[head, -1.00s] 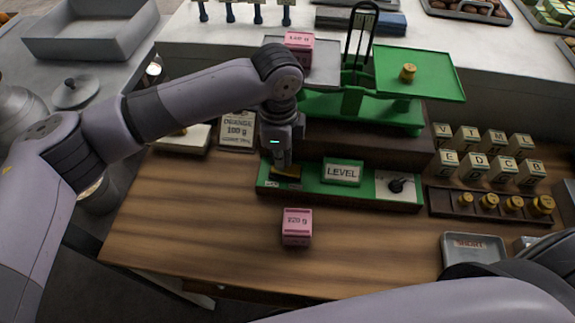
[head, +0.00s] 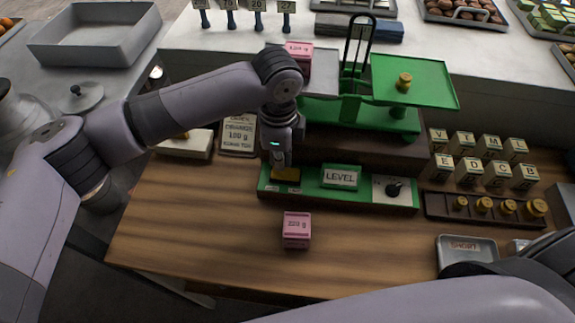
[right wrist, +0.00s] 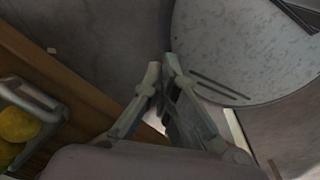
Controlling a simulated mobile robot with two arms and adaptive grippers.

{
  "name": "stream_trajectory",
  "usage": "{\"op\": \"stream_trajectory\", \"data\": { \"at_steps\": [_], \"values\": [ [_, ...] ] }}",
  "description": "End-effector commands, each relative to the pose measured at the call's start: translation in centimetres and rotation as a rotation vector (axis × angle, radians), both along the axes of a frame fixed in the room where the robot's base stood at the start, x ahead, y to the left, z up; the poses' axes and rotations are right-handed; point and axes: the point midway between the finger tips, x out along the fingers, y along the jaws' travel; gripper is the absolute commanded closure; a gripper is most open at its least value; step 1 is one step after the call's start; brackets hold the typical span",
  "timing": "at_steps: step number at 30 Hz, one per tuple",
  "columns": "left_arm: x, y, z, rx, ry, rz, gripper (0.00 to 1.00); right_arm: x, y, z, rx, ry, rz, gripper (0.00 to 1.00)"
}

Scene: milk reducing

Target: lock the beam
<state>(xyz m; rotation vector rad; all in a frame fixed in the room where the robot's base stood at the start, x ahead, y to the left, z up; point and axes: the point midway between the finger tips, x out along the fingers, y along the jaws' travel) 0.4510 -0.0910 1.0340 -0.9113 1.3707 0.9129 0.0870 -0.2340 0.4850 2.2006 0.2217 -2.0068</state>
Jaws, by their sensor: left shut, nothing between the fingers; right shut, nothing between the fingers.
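The green balance (head: 360,112) stands on a dark brown stand at the back of the wooden table. A pink block (head: 300,58) sits on its grey left pan (head: 322,72) and a small brass weight (head: 404,81) on its green right pan (head: 432,82). In front is a green panel (head: 312,187) with a LEVEL plate (head: 341,177), a black knob (head: 394,190) and a yellow piece (head: 287,174) at its left end. My left gripper (head: 279,164) is shut, pointing down at the yellow piece; contact is unclear. My right gripper (right wrist: 163,70) is shut and empty.
A pink 220 g block (head: 297,230) stands on the table before the panel. Lettered cubes (head: 482,160) and a dark rack of brass weights (head: 485,207) are at the right. A grey tray (head: 467,250) is at front right. The table's front left is clear.

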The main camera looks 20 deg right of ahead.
Motion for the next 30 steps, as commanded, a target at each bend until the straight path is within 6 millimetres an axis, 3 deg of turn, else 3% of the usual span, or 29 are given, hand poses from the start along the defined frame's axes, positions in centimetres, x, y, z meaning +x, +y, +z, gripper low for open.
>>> {"op": "stream_trajectory", "data": {
  "at_steps": [16, 30],
  "values": [
    [0.0, 0.0, 4.6, -0.002, 0.001, 0.0, 1.0, 0.0, 0.0, 4.8, 0.0, 0.0, 0.0, 1.0],
    [0.0, 0.0, 4.6, -0.001, 0.0, 0.0, 1.0, 0.0, -0.1, 4.9, -0.001, 0.0, 0.0, 1.0]
  ]
}}
